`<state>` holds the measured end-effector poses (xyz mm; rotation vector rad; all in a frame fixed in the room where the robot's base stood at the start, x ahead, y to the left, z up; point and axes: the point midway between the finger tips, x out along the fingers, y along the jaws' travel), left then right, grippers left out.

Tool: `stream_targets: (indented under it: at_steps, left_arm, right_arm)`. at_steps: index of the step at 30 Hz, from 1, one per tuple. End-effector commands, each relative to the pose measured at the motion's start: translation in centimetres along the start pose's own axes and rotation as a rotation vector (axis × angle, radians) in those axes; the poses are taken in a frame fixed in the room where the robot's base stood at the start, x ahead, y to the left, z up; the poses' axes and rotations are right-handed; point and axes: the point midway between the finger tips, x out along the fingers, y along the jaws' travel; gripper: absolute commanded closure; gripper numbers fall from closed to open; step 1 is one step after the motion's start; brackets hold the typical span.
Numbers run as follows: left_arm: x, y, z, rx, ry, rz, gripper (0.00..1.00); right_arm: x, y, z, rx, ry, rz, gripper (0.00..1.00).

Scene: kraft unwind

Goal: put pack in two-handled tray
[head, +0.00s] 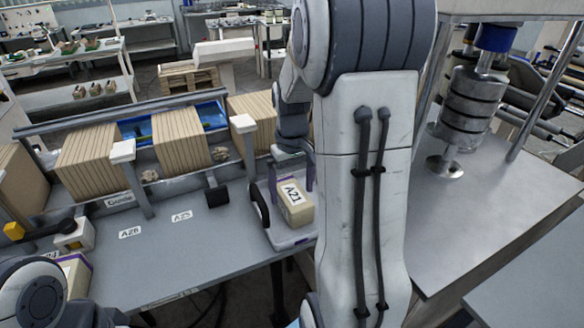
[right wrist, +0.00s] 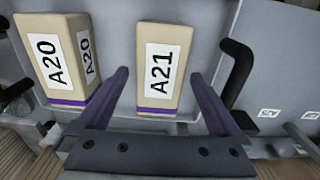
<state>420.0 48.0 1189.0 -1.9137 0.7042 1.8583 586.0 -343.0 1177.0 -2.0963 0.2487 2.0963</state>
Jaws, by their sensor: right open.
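The pack labelled A21 (head: 296,212) stands in the light grey two-handled tray (head: 283,240); it also shows in the right wrist view (right wrist: 165,65). A second pack labelled A20 (right wrist: 60,60) stands left of it in the right wrist view and is hidden behind my arm in the head view. A black tray handle (right wrist: 238,72) shows at the right in the right wrist view. My right gripper (head: 291,182) is open, its purple fingers on either side of A21, with gaps visible in the right wrist view (right wrist: 160,80). My left gripper is out of view; only arm links show at lower left.
Rows of brown boards (head: 182,138) stand behind the grey bench (head: 190,250). Bench labels read A26 and A25. A purple-striped box (head: 76,272) sits at the left. A metal table (head: 480,210) with a cylinder machine (head: 470,105) stands to the right.

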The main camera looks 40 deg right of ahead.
Motion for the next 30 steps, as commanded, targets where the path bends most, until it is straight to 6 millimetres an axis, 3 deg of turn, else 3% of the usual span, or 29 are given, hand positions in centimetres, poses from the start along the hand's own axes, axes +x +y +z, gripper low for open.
stream_targets:
  at_steps: [6,12,18,30]
  left_arm:
    - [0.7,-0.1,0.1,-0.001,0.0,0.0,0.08]
    - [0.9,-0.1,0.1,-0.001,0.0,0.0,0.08]
    - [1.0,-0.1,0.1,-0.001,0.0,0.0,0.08]
    - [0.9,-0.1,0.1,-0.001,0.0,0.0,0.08]
  right_arm:
    - [-4.9,0.0,-0.1,0.0,0.006,0.002,0.0]
    - [-8.1,0.0,-0.1,0.0,0.003,0.001,0.0]
    - [-9.3,0.0,0.0,0.0,0.0,0.0,0.0]
    - [-8.9,0.0,0.0,0.0,-0.002,-0.001,0.0]
